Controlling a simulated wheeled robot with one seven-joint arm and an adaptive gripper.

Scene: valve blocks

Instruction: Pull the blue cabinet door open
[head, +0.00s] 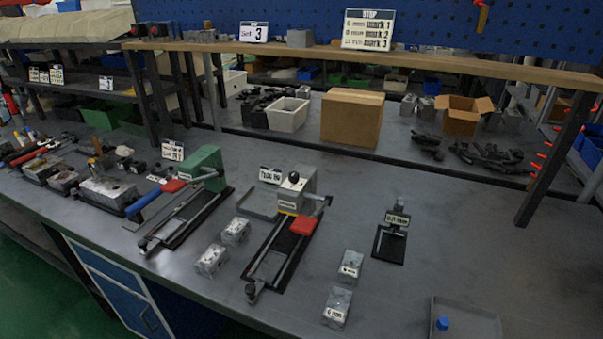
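The blue cabinet door (118,300) is under the workbench at the lower left of the head view, in a pale frame. It looks shut. A small light handle-like part (148,318) shows near its right side, close to the bottom edge of the picture. The lower part of the door is cut off by the picture edge. My gripper is not in view, so its state and its distance from the door do not show.
The grey workbench top (420,270) juts above the door. It holds a green-ended fixture (205,168), a red-handled fixture (290,235), several metal blocks and a grey tray (465,320). Green floor (35,285) shows left of the cabinet. A cardboard box (352,118) stands behind.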

